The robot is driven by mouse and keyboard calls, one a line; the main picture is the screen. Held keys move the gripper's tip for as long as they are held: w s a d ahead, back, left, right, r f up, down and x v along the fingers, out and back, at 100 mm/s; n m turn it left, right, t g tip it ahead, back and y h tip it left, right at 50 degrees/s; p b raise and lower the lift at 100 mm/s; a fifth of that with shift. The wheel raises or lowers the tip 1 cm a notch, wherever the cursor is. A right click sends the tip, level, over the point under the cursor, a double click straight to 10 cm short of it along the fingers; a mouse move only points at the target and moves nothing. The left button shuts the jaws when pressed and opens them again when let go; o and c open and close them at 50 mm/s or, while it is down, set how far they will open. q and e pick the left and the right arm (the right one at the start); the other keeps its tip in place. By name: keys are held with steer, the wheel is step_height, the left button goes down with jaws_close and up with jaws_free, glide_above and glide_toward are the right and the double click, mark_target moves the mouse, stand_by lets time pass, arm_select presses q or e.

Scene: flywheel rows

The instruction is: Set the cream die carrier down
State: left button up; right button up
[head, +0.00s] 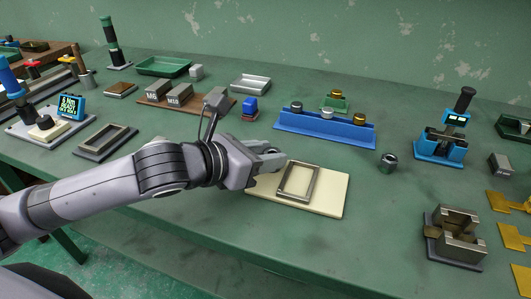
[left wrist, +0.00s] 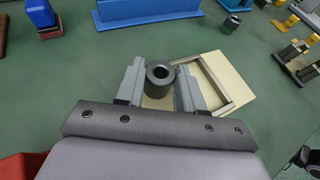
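The cream die carrier (head: 328,208) is a flat cream plate bearing a rectangular metal frame (head: 299,182). In the head view it looks level at the middle of the green table. I cannot tell whether it touches the tabletop. My left gripper (head: 275,160) is over its back left part and hides that end. In the left wrist view, my left gripper (left wrist: 160,88) has its fingers close against both sides of a dark cylinder (left wrist: 158,75) with a hole in its top. The plate (left wrist: 238,115) shows behind and below. Whether the cylinder joins the plate is hidden. My right gripper is not in view.
A blue rail (head: 322,130) and a loose grey cylinder (head: 388,162) stand behind the carrier. A steel fixture (head: 457,235) is at the right. A dark plate with a frame (head: 105,140) lies at the left. The table in front of the carrier is clear.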

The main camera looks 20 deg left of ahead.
arm_select(q)
steer(key=o, duration=0.3)
